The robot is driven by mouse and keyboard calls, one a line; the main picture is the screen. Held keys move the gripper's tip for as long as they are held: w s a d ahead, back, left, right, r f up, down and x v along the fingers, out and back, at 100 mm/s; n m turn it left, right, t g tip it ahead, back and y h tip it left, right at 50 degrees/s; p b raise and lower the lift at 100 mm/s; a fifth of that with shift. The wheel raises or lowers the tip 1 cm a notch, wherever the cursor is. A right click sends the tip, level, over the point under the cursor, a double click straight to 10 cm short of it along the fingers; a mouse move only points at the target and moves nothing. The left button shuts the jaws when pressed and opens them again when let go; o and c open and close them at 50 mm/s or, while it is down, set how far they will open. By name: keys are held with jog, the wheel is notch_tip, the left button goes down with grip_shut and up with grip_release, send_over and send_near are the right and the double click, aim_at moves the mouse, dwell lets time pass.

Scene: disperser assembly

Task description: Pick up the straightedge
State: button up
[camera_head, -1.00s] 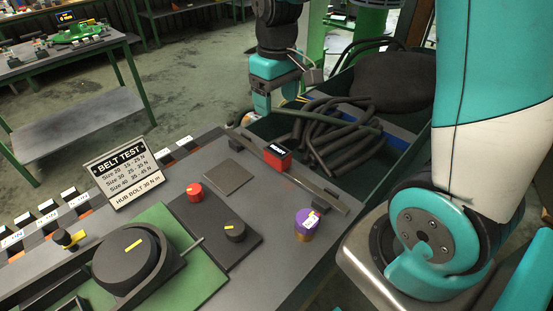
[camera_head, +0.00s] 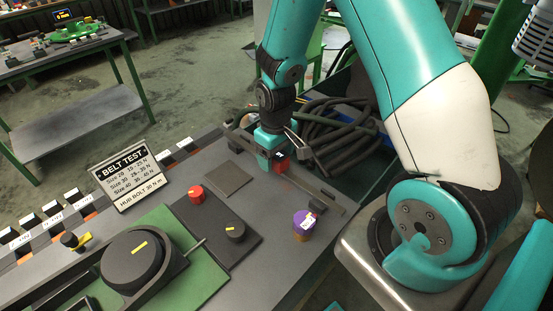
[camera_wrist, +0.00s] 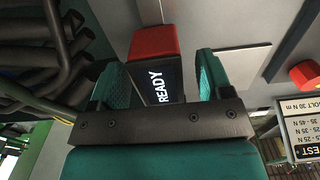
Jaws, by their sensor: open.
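The straightedge (camera_head: 317,190) is a long thin grey bar along the far right edge of the workbench, near dark end supports. In the head view my arm covers its middle. My gripper (camera_head: 267,162) points down over this middle part, beside the red block. In the wrist view my gripper (camera_wrist: 160,72) has its two teal fingers spread apart. Between them shows the red block (camera_wrist: 154,42) with its black "READY" face; it also shows in the head view (camera_head: 283,165). I cannot clearly make out the straightedge between the fingers, nor any contact.
A bin of dark hoses (camera_head: 340,135) stands just behind the bench edge. A purple-topped can (camera_head: 303,223) stands near the straightedge's right end. A red knob (camera_head: 196,193), a grey plate (camera_head: 228,172) and the belt test sign (camera_head: 124,180) are on the bench.

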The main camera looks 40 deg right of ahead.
jog(key=shift+f, duration=1.05)
grip_shut()
jog(key=shift+w+r, duration=0.1)
jog(key=shift+r, duration=0.1)
notch_tip(320, 180, up, 20)
jog(key=b, duration=0.2)
jog(key=shift+f, duration=0.15)
